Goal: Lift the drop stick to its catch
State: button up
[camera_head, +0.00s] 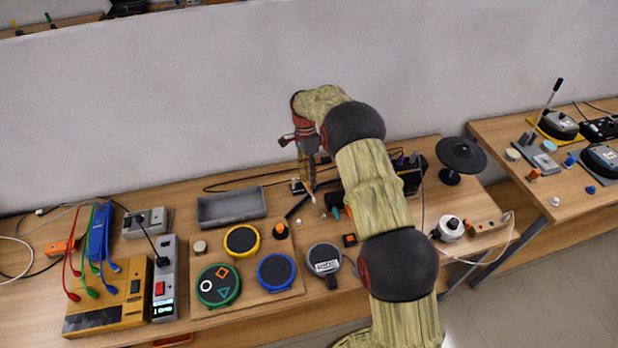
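My gripper (306,155) hangs over the back middle of the table, pointing down. A thin light-brown stick (309,184), which looks like the drop stick, stands steeply just below the fingers, its pale tip near the tabletop. I cannot tell whether the fingers touch or hold it. My arm and the clutter behind it hide part of this area, and I cannot make out the catch. The mesh pads lie front left of the gripper: one yellow-rimmed (242,241), one blue-rimmed (276,272) and one green-rimmed (218,286).
A grey tray (231,206) lies left of the gripper. A grey round pad (324,260) sits near my arm. A black cymbal-like disc (461,155) stands at the right. A yellow box (107,309) with cables is at the left. A second table (540,200) stands right, across a gap.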

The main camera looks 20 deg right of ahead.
jog(key=v, duration=1.2)
jog(key=shift+c, duration=0.3)
